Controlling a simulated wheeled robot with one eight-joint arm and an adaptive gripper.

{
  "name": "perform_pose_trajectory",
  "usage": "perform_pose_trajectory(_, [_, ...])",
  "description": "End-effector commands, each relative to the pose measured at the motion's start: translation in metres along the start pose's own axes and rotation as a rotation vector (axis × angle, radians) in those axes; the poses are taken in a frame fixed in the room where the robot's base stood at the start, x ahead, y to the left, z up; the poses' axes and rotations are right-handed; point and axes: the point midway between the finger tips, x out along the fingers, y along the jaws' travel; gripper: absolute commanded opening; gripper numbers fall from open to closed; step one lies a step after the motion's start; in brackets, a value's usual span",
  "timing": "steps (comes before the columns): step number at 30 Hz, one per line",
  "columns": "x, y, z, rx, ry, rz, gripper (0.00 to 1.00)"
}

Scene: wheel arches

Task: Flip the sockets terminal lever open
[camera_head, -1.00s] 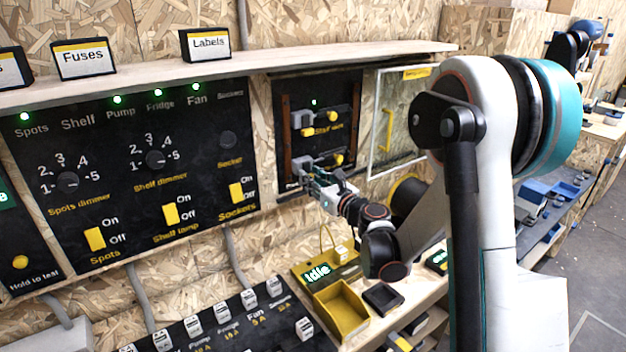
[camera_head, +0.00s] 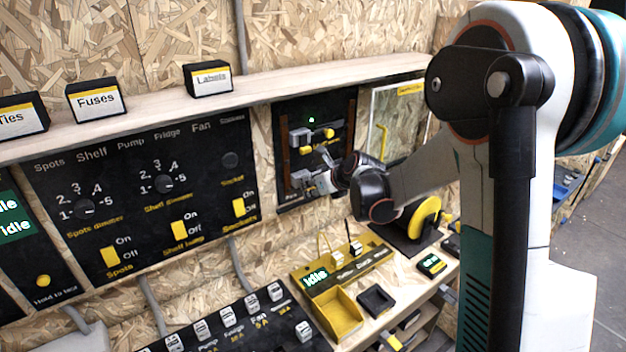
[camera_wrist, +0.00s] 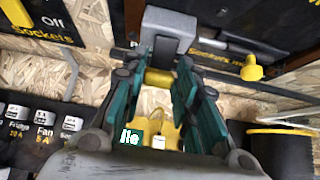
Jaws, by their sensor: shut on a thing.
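The sockets terminal is a grey block (camera_wrist: 168,28) on a dark panel, beside a yellow "Sockets" label (camera_wrist: 215,55) in the wrist view. Its lever shows as a short yellow cylinder (camera_wrist: 160,78) below the grey block. My gripper (camera_wrist: 160,88) is shut on this yellow lever, with a teal finger on each side. In the head view the gripper (camera_head: 322,181) is at the lower terminal of the dark terminal panel (camera_head: 343,112). The fingers largely hide the lever there, so its angle is hard to tell.
A second terminal with a yellow knob (camera_head: 329,133) sits just above. Another yellow knob (camera_wrist: 252,70) is at right in the wrist view. A clear door (camera_head: 400,112) with a yellow handle stands right of the panel. Below are a yellow tray (camera_head: 338,314) and a bench.

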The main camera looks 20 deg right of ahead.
Motion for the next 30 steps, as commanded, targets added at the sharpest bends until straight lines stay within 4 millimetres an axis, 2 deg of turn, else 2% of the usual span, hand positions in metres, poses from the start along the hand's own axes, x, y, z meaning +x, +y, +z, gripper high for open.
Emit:
perform_pose_trajectory(1, [-0.005, 0.0, 0.008, -0.002, 0.044, 0.0, 0.04])
perform_pose_trajectory(15, [-0.013, 0.0, 0.021, -0.002, 0.418, 0.0, 0.04])
perform_pose_trajectory(30, [-0.014, 0.0, 0.025, -0.001, 0.558, 0.0, 0.04])
